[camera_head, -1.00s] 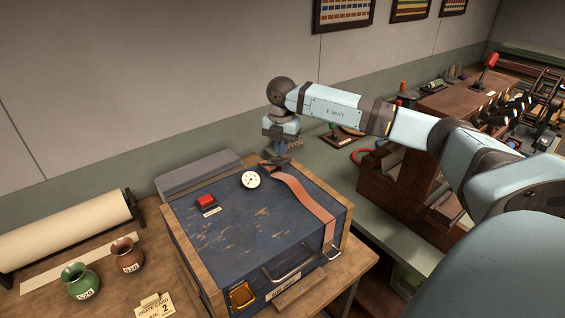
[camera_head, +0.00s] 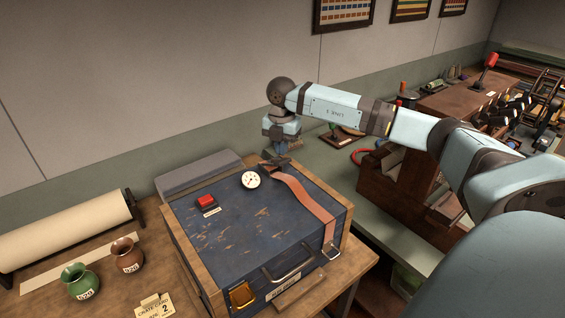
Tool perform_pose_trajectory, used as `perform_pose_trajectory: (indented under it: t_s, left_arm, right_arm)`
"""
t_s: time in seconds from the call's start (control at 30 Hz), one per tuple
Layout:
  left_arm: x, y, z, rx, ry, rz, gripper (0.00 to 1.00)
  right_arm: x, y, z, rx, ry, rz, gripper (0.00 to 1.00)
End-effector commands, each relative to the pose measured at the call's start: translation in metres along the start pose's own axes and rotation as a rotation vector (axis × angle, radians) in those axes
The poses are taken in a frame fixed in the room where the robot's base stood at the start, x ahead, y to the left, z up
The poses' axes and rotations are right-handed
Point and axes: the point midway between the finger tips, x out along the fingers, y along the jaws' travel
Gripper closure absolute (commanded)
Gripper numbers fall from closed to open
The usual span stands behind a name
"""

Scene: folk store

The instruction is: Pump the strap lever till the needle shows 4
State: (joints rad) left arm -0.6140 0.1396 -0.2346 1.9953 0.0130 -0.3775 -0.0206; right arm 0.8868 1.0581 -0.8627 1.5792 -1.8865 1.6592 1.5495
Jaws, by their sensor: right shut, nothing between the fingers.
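A dark blue crate (camera_head: 235,240) with wooden side rails stands on the bench. A reddish-brown strap (camera_head: 305,207) runs over its lid from the dark strap lever (camera_head: 272,164) at the back to the front right edge. A round white gauge (camera_head: 250,180) sits beside the lever; its needle is too small to read. My right gripper (camera_head: 284,155) is right above and behind the lever, pointing down and shut. I cannot tell whether it touches the lever. My left gripper is out of view.
A red button (camera_head: 206,202) is on the lid. A green jar (camera_head: 79,281), a brown jar (camera_head: 126,254), a paper roll (camera_head: 65,231) and a crate card (camera_head: 155,306) lie to the left. A wooden rack (camera_head: 400,185) stands to the right.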

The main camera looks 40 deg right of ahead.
Motion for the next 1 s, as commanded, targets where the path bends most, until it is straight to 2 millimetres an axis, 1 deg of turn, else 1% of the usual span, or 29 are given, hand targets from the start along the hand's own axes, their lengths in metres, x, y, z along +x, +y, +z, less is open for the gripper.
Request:
perform_pose_trajectory:
  t_s: [0.53, 1.0]
  left_arm:
    - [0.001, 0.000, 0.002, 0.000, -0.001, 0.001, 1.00]
    - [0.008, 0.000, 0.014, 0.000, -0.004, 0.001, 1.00]
  right_arm:
    - [0.002, 0.000, 0.000, 0.000, 0.000, 0.000, 1.00]
    - [0.025, -0.003, -0.002, 0.000, 0.000, -0.001, 1.00]
